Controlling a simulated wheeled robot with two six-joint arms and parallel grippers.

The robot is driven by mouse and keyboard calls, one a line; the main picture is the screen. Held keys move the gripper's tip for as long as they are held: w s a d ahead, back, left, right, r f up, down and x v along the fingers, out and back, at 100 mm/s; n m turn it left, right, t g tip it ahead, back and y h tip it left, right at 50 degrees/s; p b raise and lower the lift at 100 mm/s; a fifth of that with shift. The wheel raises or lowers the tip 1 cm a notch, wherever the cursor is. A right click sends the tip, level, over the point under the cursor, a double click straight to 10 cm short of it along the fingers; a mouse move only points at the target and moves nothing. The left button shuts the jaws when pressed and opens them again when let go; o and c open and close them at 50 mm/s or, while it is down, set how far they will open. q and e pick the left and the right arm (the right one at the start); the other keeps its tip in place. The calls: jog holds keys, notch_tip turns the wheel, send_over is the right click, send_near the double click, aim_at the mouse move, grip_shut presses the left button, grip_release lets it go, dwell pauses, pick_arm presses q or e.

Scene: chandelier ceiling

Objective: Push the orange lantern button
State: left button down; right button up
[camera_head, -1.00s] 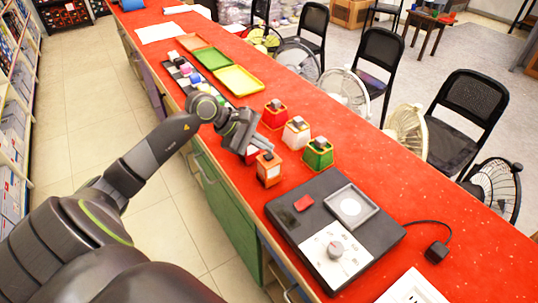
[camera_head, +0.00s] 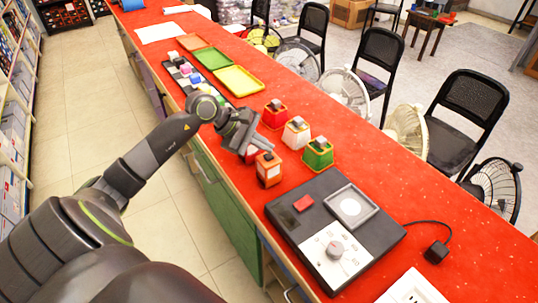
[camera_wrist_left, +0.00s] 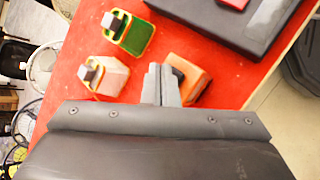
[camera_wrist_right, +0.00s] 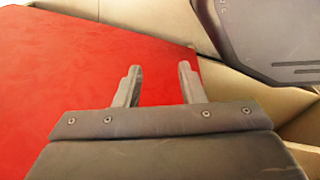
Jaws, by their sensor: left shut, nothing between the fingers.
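The orange lantern (camera_head: 268,171), a small box with a pale front panel and a dark top, stands upright near the counter's front edge. My left gripper (camera_head: 268,150) is shut and empty, just above and beside the lantern's top. In the left wrist view, the shut fingertips (camera_wrist_left: 161,72) are close beside the dark button (camera_wrist_left: 178,74) on the orange lantern (camera_wrist_left: 194,78). I cannot tell whether they touch. My right gripper (camera_wrist_right: 160,75) is open and empty above the red surface in the right wrist view. It is outside the head view.
A green lantern (camera_head: 318,155), a white lantern (camera_head: 296,134) and a red lantern (camera_head: 274,116) stand behind the orange one. A dark device (camera_head: 290,228) with a dial lies to the right. Trays (camera_head: 238,80) lie farther along the red counter (camera_head: 440,200).

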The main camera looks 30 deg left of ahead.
aim_at(264, 156)
pick_arm(q)
jog(key=shift+f, duration=0.15)
jog(key=shift+f+b, duration=0.35)
jog(key=shift+b, duration=0.55)
jog(key=shift+f+b, duration=0.2)
jog(key=shift+b, duration=0.2)
dwell(0.3)
jog(key=shift+r, duration=0.7)
jog(key=shift+r, duration=0.15)
notch_tip(264, 156, up, 6)
jog(key=shift+f+p, duration=0.15)
jog(key=shift+p, duration=0.5)
